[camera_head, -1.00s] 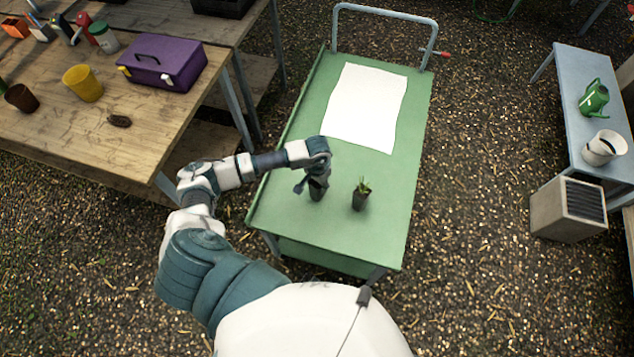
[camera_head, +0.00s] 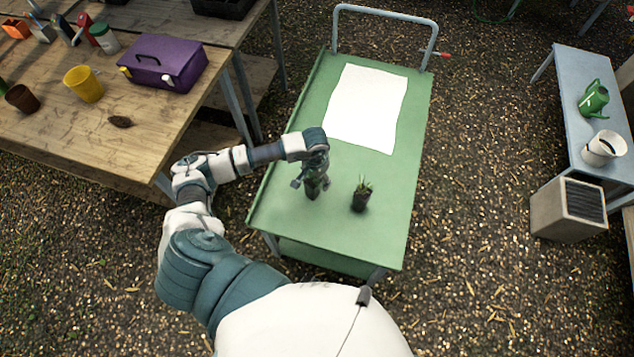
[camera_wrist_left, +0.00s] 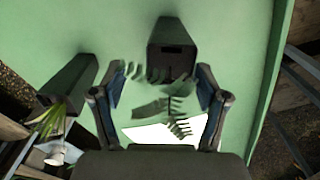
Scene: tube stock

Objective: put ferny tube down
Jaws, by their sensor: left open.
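The ferny tube (camera_head: 312,193) is a dark pot standing on the green trolley top, with my left gripper (camera_head: 312,176) just above it. In the left wrist view, the dark square tube (camera_wrist_left: 172,48) lies beyond my fingertips, and its fern fronds (camera_wrist_left: 168,100) reach between the fingers. My left gripper (camera_wrist_left: 160,82) is open, with its fingers spread apart on both sides of the fronds. My right gripper is not in view.
A second dark tube with a grassy plant (camera_head: 361,198) stands right of the ferny tube; it also shows in the left wrist view (camera_wrist_left: 68,82). A white sheet (camera_head: 366,106) lies farther back on the green trolley (camera_head: 392,215).

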